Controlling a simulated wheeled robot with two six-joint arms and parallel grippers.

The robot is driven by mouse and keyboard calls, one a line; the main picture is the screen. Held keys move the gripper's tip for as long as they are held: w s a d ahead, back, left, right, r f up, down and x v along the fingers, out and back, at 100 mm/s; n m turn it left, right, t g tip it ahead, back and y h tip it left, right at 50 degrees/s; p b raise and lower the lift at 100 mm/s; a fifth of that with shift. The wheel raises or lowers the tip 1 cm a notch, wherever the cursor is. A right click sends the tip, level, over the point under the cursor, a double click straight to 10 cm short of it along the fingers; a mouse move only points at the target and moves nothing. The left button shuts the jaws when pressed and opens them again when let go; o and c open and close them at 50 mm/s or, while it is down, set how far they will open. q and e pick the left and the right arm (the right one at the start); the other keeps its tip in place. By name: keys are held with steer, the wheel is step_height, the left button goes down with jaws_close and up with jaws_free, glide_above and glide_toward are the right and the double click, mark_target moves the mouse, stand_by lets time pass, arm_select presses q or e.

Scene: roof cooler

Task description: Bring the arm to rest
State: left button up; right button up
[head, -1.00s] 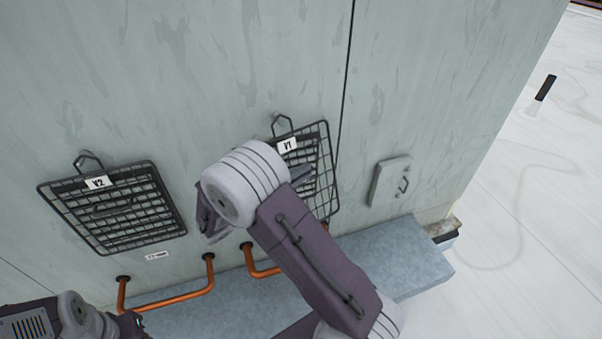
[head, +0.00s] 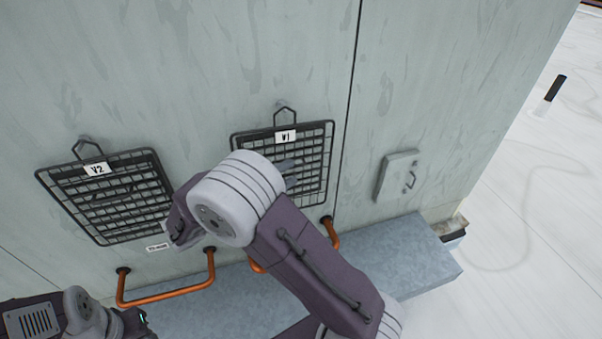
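My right gripper (head: 238,203) is in front of the wall, mostly hidden behind its own pale wrist. One finger shows at the wrist's left and one at its right, spread wide, with nothing seen between them. The right finger overlaps the black wire grille labelled V1 (head: 310,150) in the picture; I cannot tell whether they touch. My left gripper (head: 137,322) is at the bottom left, partly cut off, and its fingers are not clear. The wire grille labelled V2 (head: 120,205) hangs at the left.
Copper pipes (head: 165,297) stick out below the grilles, above a grey metal ledge (head: 415,260). A small panel with a handle (head: 398,175) is on the wall (head: 420,60) at right. A black and white object (head: 556,88) lies on the open pale floor (head: 530,200).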

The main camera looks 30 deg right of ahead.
steer(key=shift+s+a+r, duration=0.1)
steer(key=shift+s+a, duration=0.1)
steer(key=shift+a, duration=1.05)
